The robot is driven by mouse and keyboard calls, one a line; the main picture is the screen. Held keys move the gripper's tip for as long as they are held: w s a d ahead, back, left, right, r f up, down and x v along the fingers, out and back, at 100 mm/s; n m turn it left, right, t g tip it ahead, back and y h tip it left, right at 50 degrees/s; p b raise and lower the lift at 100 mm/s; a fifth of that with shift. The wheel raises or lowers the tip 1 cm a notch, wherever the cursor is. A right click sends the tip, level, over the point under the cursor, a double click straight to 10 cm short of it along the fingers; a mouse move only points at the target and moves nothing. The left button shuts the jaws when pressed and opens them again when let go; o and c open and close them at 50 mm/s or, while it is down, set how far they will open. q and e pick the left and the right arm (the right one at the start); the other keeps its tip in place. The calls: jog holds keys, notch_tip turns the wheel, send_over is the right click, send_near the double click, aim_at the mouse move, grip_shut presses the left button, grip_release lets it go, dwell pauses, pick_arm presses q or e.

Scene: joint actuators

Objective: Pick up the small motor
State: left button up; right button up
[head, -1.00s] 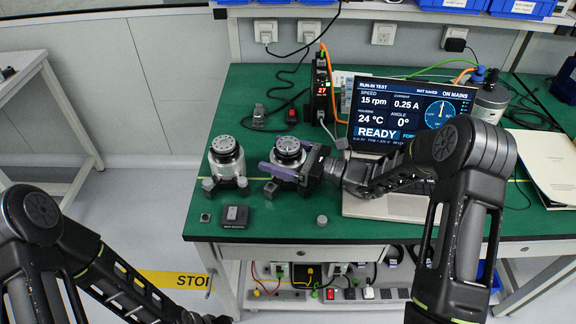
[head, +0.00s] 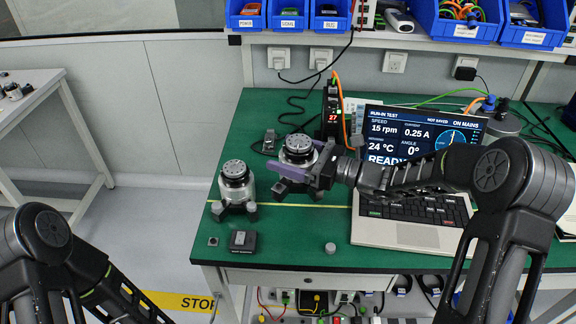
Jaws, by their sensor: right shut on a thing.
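My right gripper (head: 307,171) reaches in from the right and is shut on a motor (head: 298,152), a round silver-and-black actuator with a dark ringed top. The purple fingers are around its body. The held motor shows higher than the second, similar motor (head: 237,183) on its left, and looks raised off its stand. Dark stand feet (head: 281,188) show below the fingers. The second motor stands upright in a stand with grey feet. The fingers partly hide the lower side of the held motor. My left arm shows at the lower left, but its gripper is outside the picture.
A laptop (head: 402,232) with a run-in test screen stands right of the motors. A power unit (head: 331,108) with a red display is behind. A small dark box (head: 243,241) and a grey cylinder (head: 330,248) lie in front.

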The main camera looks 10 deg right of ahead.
jog(key=shift+r, duration=0.8)
